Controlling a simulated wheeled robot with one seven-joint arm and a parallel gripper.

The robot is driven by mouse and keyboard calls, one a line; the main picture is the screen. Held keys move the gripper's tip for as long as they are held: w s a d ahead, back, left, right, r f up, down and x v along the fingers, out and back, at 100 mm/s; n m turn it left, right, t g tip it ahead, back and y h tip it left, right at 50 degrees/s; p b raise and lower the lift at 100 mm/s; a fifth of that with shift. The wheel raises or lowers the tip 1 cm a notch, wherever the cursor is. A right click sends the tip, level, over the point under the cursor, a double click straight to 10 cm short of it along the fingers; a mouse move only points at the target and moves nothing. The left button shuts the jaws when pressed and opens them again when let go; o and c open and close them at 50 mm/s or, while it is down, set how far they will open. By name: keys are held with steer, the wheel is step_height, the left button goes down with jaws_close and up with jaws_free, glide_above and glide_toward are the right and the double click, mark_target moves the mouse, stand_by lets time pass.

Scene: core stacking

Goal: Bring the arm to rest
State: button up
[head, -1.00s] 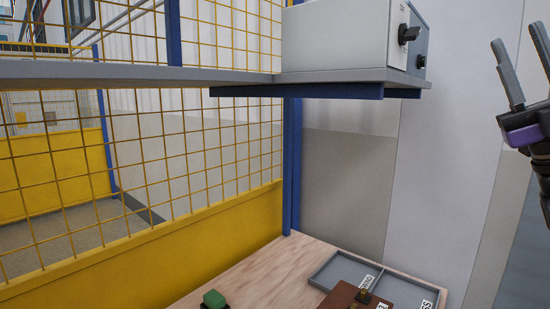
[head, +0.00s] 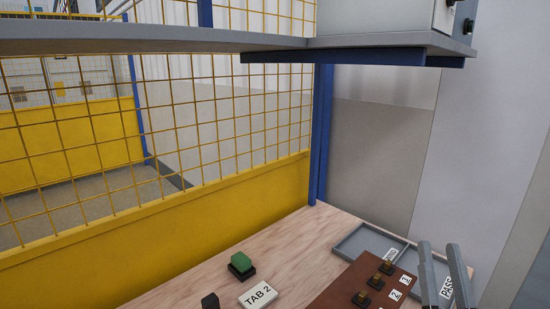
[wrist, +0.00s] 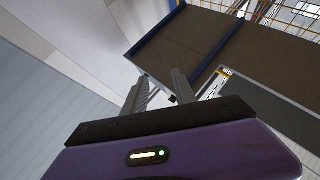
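My gripper (head: 440,250) is at the lower right of the head view, pointing up, in front of the brown board and the grey tray. Its two grey fingers stand apart with nothing between them. The rest of the arm is below the picture's edge. In the wrist view my gripper (wrist: 158,88) also shows two separated fingers beyond the dark mount and purple housing, and they touch nothing that I can see.
A wooden table (head: 215,275) holds a green block on a black base (head: 241,264), a "TAB 2" label (head: 259,293), a brown board (head: 345,291) with several small pegs and a grey tray (head: 352,242). A shelf (head: 390,44) overhangs it. Yellow mesh fencing (head: 230,120) stands behind.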

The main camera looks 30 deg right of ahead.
steer(key=s+a+f+n+g+y, duration=0.1)
steer(key=s+a+f+y, duration=0.25)
steer(key=a+f, duration=0.3)
steer(key=s+a+f+n+g+y, duration=0.1)
steer(key=s+a+f+n+y, duration=0.2)
steer(key=a+f, duration=0.35)
steer(key=s+a+f+n+g+y, duration=0.1)
steer(key=s+a+f+n+y, duration=0.1)
steer(key=s, duration=0.4)
steer(key=s+a+f+n+g+y, duration=0.1)
steer(key=s+a+f+g+y, duration=0.1)
steer(key=s+a+f+y, duration=0.3)
steer(key=shift+s+a+f+n+y, duration=0.35)
steer(key=shift+s+f+y, duration=0.2)
steer(key=shift+s+f, duration=0.2)
